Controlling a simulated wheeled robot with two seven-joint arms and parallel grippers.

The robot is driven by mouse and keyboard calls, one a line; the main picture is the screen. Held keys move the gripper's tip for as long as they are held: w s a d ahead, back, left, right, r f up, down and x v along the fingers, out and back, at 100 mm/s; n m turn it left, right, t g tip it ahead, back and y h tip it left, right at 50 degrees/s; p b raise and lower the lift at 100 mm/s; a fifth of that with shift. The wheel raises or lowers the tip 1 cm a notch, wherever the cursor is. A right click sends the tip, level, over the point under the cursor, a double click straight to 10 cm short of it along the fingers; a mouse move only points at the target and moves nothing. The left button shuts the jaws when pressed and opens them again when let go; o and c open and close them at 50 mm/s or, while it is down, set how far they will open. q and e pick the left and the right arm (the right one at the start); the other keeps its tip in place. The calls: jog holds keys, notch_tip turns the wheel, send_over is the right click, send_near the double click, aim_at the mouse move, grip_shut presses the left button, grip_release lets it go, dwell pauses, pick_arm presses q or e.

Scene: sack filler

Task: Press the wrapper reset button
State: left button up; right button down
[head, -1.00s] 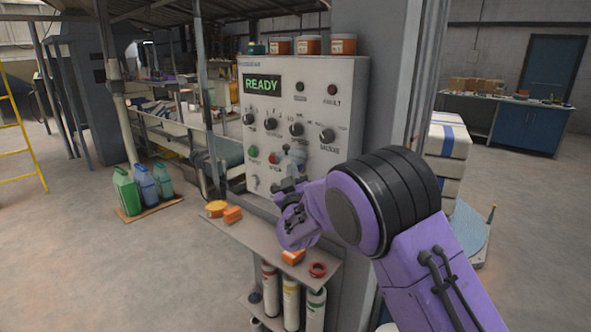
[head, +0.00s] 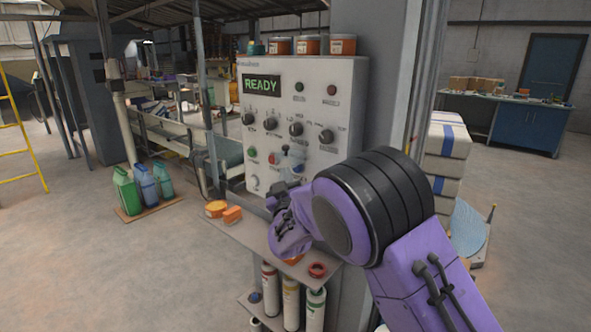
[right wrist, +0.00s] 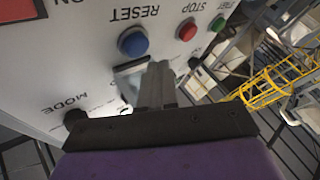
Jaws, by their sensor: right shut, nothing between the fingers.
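The blue reset button (head: 298,168) is at the lower right of the grey control panel (head: 345,95), right of the red stop button (head: 273,158). A clear piece like a raised cover (head: 287,152) stands just above it. My right gripper (head: 281,190) is shut and empty, low in front of the panel and apart from the blue button. In the right wrist view, upside down, the blue button (right wrist: 133,41) with its RESET label is uncovered. The shut fingers (right wrist: 155,75) show beside it, overlapping the pale cover-like frame (right wrist: 130,66). My left gripper is not in view.
A shelf (head: 240,229) under the panel holds orange pieces and a red ring (head: 317,270). The green start button (head: 252,151) and several knobs are on the same panel. The display (head: 262,85) reads READY. Orange tubs (head: 307,45) stand on top.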

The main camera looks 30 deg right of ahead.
jog(key=a, duration=0.2)
jog(key=s+a, duration=0.1)
jog(key=a, duration=0.1)
jog(key=shift+s+p, duration=0.2)
jog(key=shift+p, duration=0.1)
dwell(0.5)
jog(key=s+f+m+g+y, duration=0.25)
jog(key=s+f, duration=0.35)
jog(key=f, duration=0.5)
jog(key=s+f+m+g+y, duration=0.1)
jog(key=s+f+g, duration=0.3)
jog(key=f, duration=0.6)
jog(key=s+f+m+g+y, duration=0.1)
jog(key=s+f+m+y, duration=0.1)
jog(key=s+f, duration=0.7)
jog(key=s+f+g+b, duration=0.1)
jog(key=s+f+g, duration=0.3)
jog(key=s+f, duration=0.4)
jog(key=s+a+f+m+g+y, duration=0.1)
jog(key=s+f+g, duration=0.3)
jog(key=s+f, duration=0.5)
jog(key=s, duration=0.8)
jog(key=shift+f+b, duration=0.2)
jog(key=shift+b, duration=0.15)
